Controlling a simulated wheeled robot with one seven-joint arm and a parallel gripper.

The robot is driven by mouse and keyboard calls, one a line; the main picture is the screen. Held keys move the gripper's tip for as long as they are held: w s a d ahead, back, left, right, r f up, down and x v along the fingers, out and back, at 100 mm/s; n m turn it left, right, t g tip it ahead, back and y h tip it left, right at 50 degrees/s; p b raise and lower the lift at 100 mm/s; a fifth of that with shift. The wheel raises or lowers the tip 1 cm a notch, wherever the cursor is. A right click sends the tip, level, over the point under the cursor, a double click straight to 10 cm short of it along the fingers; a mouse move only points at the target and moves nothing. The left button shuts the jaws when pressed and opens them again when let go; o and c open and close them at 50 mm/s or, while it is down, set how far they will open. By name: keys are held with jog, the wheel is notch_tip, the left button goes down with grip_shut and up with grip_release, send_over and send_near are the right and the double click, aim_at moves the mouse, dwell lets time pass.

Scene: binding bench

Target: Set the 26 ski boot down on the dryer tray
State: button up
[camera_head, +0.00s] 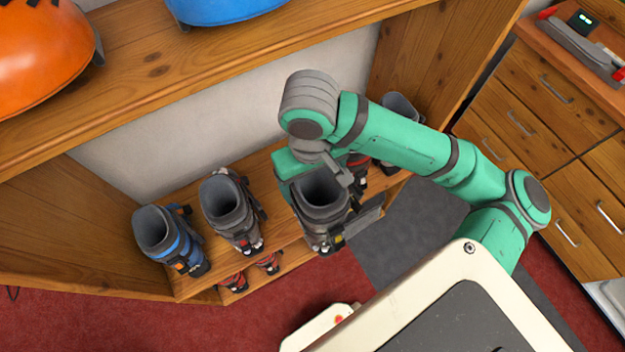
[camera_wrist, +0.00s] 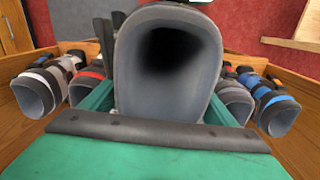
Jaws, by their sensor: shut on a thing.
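My gripper (camera_head: 325,178) is shut on a grey ski boot (camera_head: 325,213), near the cuff. The boot is roughly upright with its opening facing up, in front of the boot shelf in the head view. In the wrist view the boot's grey cuff (camera_wrist: 168,85) fills the middle between the green fingers (camera_wrist: 160,112). No size number is readable on it, so I cannot confirm it is the 26. I cannot make out the dryer tray in either view.
A blue boot (camera_head: 165,236) and a grey-white boot (camera_head: 232,212) stand left on the shelf (camera_head: 190,284); another grey boot (camera_head: 398,112) stands right. An orange helmet (camera_head: 40,52) and a blue one (camera_head: 225,8) lie above. Drawers (camera_head: 550,95) stand right.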

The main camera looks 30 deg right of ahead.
jog(key=shift+r, duration=0.1)
jog(key=shift+r, duration=2.9)
jog(key=shift+w, duration=0.1)
